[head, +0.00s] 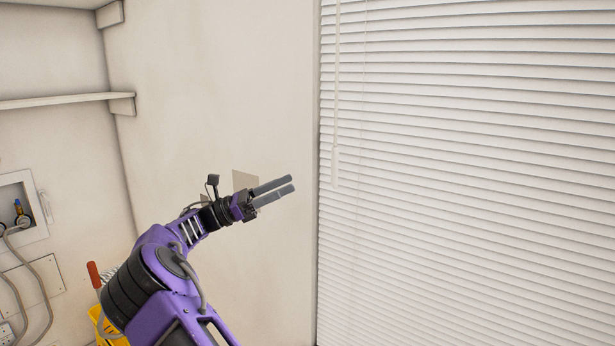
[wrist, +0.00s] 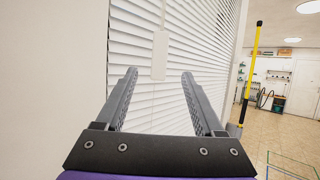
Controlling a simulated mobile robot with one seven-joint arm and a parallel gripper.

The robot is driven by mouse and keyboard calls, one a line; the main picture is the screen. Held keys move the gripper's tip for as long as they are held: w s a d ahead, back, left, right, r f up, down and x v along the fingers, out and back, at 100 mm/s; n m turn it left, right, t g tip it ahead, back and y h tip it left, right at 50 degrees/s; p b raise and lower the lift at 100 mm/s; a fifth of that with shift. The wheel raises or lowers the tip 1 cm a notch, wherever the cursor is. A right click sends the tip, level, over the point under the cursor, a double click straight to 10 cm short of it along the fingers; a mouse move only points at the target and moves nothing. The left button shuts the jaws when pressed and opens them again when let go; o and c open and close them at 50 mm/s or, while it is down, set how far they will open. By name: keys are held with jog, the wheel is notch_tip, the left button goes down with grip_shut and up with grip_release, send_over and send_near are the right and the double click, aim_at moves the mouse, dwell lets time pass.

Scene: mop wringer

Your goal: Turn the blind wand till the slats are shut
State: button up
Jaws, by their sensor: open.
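The white blind (head: 480,180) covers the right half of the head view. Its slats are tilted, with thin grey lines between them; in the wrist view the blind (wrist: 200,45) shows wider grey bands between the slats. The pale wand (head: 335,150) hangs upright near the blind's left edge, with a thicker lower end. In the wrist view the wand's lower end (wrist: 160,55) appears between my fingers, beyond their tips. My gripper (head: 291,184) is open and empty, left of the wand and apart from it. Its fingers also show in the wrist view (wrist: 158,74).
A thin cord (head: 363,60) hangs just right of the wand. A wall shelf (head: 65,101) is at upper left, and a recessed wall box (head: 22,205) with hoses is below it. A yellow bucket (head: 108,325) stands low behind my arm. A yellow pole (wrist: 251,70) stands right in the wrist view.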

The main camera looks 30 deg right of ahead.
jog(key=shift+v, duration=2)
